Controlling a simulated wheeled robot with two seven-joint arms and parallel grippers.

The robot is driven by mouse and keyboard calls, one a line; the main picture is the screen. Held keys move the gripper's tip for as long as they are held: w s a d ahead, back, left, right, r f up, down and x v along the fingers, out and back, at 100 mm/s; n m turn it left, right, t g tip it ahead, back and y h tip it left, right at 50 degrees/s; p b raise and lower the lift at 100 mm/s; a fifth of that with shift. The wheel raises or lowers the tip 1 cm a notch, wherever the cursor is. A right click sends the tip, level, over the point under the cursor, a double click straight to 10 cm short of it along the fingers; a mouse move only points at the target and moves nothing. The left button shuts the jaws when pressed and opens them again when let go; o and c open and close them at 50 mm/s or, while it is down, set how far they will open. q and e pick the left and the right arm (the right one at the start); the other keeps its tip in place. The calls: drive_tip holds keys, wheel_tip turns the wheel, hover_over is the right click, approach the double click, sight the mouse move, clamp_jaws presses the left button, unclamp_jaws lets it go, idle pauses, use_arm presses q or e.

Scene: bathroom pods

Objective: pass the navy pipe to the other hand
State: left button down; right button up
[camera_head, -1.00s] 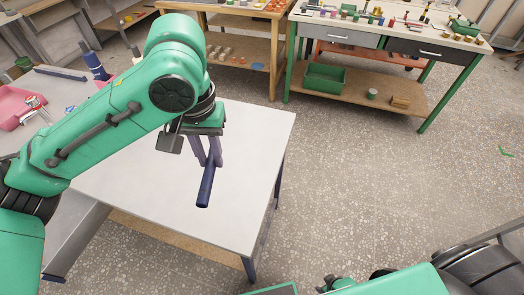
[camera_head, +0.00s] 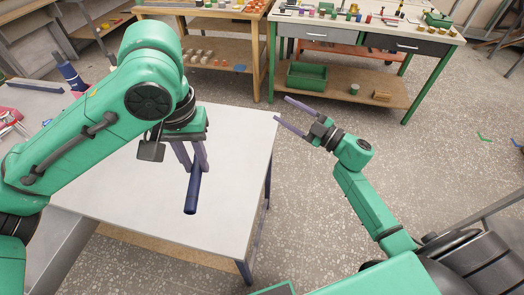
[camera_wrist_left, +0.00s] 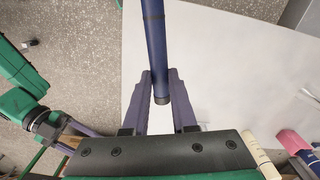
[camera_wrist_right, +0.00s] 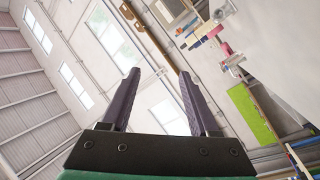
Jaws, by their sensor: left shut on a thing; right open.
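The navy pipe (camera_head: 193,188) is a dark blue tube held by my left gripper (camera_head: 191,168) above the white table near its right part. In the left wrist view the pipe (camera_wrist_left: 155,45) runs between the fingertips of my left gripper (camera_wrist_left: 160,80), with its near end just inside the fingers. My right gripper (camera_head: 281,109) is open and empty, raised beyond the table's right edge, apart from the pipe. In the right wrist view my right gripper (camera_wrist_right: 160,78) has nothing between its fingers.
The white table (camera_head: 233,155) is bare around the pipe. Another blue upright object (camera_head: 70,75) stands at the table's far left. A workbench (camera_head: 375,35) with a green bin (camera_head: 308,76) on its lower shelf stands at the back.

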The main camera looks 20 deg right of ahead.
drive_tip(key=s+a+r+n+g+y, duration=0.5)
drive_tip(key=s+a+r+n+g, duration=0.45)
drive_tip(key=r+n, duration=0.3)
use_arm(q)
drive_tip(key=shift+s, duration=0.1)
use_arm(e)
drive_tip(key=n+g+h, duration=0.3)
drive_tip(key=n+h, duration=0.2)
approach(195, 180)
drive_tip(key=f+x, duration=0.1)
drive_tip(key=x, duration=0.7)
drive_tip(key=shift+w+d, duration=0.2)
drive_tip(key=shift+w, duration=0.25)
drive_tip(key=shift+f, duration=0.15)
clamp_jaws()
use_arm(q)
drive_tip(key=c, duration=0.6)
unclamp_jaws()
drive_tip(key=shift+c, duration=0.2)
